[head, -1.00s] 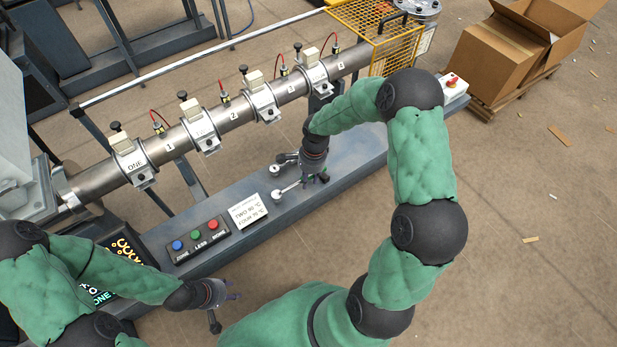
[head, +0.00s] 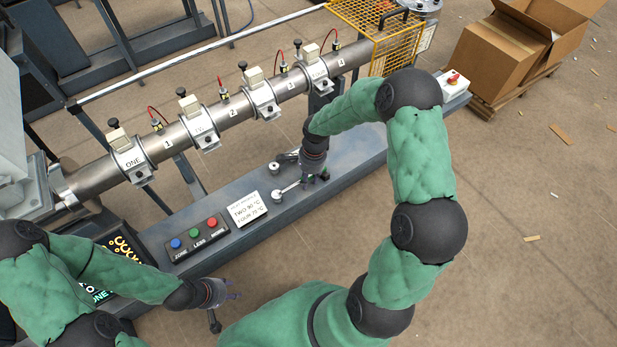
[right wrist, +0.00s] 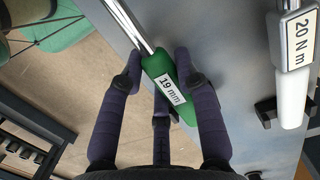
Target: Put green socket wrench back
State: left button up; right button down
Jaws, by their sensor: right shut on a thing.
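The green socket wrench (right wrist: 166,84) has a green handle with a "19 mm" label and a silver shaft, seen in the right wrist view. In the head view its shaft (head: 291,188) points left and down from my right gripper (head: 317,177), low over the grey bench. In the right wrist view my right gripper (right wrist: 157,68) has its fingers on both sides of the handle, shut on it. Whether the wrench touches the bench is unclear. My left gripper (head: 226,295) is in front of the bench, away from the wrench; its fingers are too small to read.
A white-handled wrench (right wrist: 293,90) marked "20 N m" lies beside the green one. The grey bench (head: 345,157) carries a button box (head: 198,240) and a white temperature card (head: 248,210). The barrel (head: 222,118) with several clamped collars runs behind.

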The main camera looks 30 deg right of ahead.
jog(key=shift+f, duration=0.25)
jog(key=c, duration=0.8)
grip_release()
jog(key=r, duration=0.4)
jog(key=d+r, duration=0.1)
jog(key=r, duration=0.7)
jog(key=shift+d, duration=0.25)
